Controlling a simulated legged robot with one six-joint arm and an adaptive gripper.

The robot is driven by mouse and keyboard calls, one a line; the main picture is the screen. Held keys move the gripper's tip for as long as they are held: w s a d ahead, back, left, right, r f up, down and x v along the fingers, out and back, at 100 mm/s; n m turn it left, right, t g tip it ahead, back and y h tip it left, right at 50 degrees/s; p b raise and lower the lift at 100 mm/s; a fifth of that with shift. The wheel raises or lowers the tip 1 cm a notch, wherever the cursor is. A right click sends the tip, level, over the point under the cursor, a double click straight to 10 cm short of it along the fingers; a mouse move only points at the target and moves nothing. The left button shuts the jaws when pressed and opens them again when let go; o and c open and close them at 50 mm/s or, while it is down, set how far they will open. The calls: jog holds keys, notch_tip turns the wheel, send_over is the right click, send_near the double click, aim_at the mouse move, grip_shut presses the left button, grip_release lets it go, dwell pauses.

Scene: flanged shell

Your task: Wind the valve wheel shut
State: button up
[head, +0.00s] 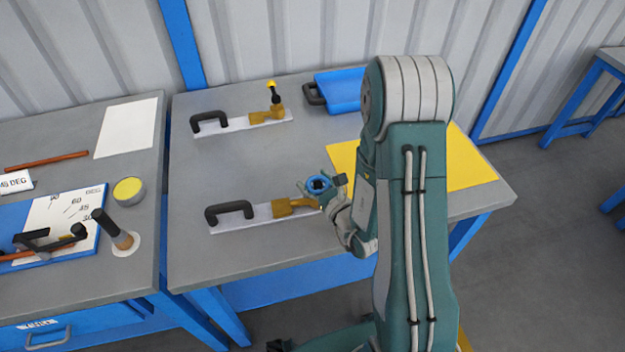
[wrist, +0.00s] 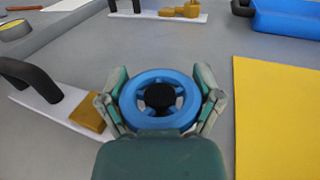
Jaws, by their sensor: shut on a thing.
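In the head view the wheel (head: 318,184) sits at the right end of a brass valve body (head: 288,207) on a white plate (head: 240,220) with a black handle (head: 230,210). My gripper (wrist: 160,98) is shut on the wheel, one finger on its left rim and one on its right. My gripper (head: 322,190) is partly hidden by my arm in the head view. The valve stem below the wheel is hidden.
A second white plate (head: 230,126) with a brass valve (head: 270,112) and yellow-topped lever stands behind. A blue tray (head: 340,92) lies at the back. A yellow sheet (head: 470,172) lies to the right. A left bench holds a bending tool (head: 60,222). Bare grey tabletop lies between the plates.

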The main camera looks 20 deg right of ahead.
jog(key=shift+m+t+h, duration=0.3)
jog(key=shift+m+h, duration=0.3)
jog(key=shift+h, duration=0.3)
jog(key=o, duration=0.9)
jog(key=shift+n+y, duration=0.3)
jog(key=shift+y, duration=0.2)
